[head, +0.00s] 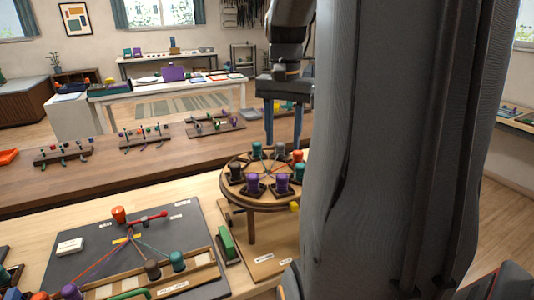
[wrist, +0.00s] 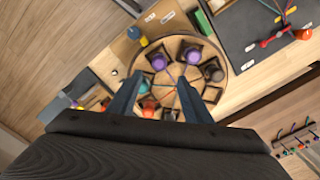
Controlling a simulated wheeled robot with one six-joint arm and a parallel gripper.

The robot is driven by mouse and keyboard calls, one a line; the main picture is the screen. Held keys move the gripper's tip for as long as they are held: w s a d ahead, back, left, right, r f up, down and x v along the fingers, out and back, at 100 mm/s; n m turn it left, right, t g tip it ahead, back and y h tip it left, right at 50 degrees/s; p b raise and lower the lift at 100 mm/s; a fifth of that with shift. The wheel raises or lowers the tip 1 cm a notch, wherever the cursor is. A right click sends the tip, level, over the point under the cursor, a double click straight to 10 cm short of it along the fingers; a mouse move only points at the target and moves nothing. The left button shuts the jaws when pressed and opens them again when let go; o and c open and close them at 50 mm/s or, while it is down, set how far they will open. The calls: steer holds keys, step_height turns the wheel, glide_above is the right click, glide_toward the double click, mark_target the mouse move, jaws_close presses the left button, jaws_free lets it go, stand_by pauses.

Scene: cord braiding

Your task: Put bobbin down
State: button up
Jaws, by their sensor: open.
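A round wooden braiding disc (head: 232,199) stands on a post, with several bobbins seated around its rim. Coloured cords meet at the disc's middle. My gripper (head: 283,138) is open, pointing down over the back of the disc. In the wrist view the disc (wrist: 232,82) lies beyond the parted fingers, with purple bobbins (wrist: 159,62) past them. I see no bobbin held; the fingers hide part of the disc.
A dark mat (head: 190,225) with an orange bobbin (head: 119,214), cords and a wooden rack lies left of the disc. A green block (head: 227,242) stands beside the disc's base. Small bobbin racks (head: 146,139) sit on the brown table behind. My arm hides the right side.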

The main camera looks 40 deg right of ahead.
steer(key=s+a+f+n, duration=0.1)
steer(key=a+f+n, duration=0.4)
steer(key=a+f, duration=0.3)
steer(key=s+a+f+n+t, duration=0.1)
steer(key=a+f+n, duration=0.5)
steer(key=a, duration=1)
step_height(320, 180, down, 2)
steer(key=shift+s+a+n+t, duration=0.25)
steer(key=shift+s+n+t, duration=0.05)
steer(key=shift+s, duration=0.05)
steer(key=shift+f, duration=0.25)
